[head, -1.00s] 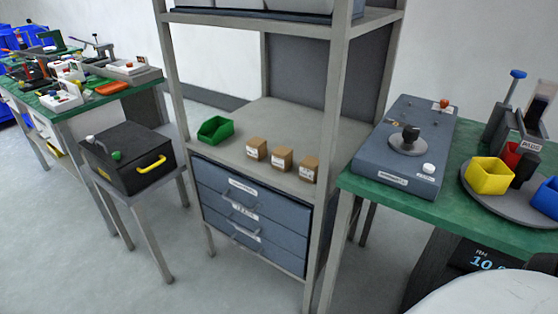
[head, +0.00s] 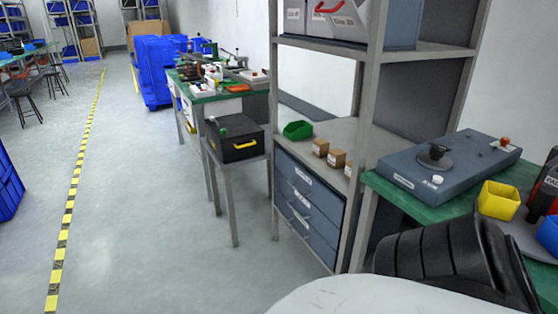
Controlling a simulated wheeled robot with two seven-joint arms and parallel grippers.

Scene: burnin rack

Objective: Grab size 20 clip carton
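Several small brown cartons stand in a row on the open shelf of the grey rack, above its drawers. The left carton (head: 320,147) and the middle carton (head: 336,158) show white labels, too small to read. A third carton (head: 348,169) is partly hidden behind the rack's front post. I cannot tell which one is size 20. Neither of my grippers is in the head view. A black ribbed part at the lower right seems to be mine.
The rack (head: 367,130) has blue drawers (head: 310,205) below and a green bin (head: 298,130) beside the cartons. A black box (head: 235,145) stands on a small table at left. A green-topped bench (head: 420,208) is at right. Floor (head: 150,220) at left is clear.

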